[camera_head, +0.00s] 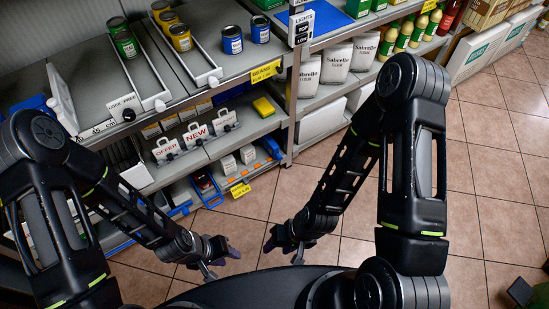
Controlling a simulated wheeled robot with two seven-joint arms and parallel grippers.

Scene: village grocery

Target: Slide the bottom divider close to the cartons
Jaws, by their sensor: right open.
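On the lowest shelf, small white cartons (228,164) stand near the front, with another white carton (247,154) to their right. A blue divider (208,192) stands left of the cartons, with a gap between. Another blue divider (272,148) stands to their right. I cannot tell for sure which one is meant. My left gripper (222,262) is low over the floor in front of the shelf, apart from the dividers; its jaw opening is unclear. My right gripper (282,248) is open and empty, also over the floor and apart from the shelf.
The shelf above holds OFFER and NEW signs (197,136) and a yellow pack (264,107). Flour bags (335,63) stand right of the upright. The tiled floor (475,190) is open to the right.

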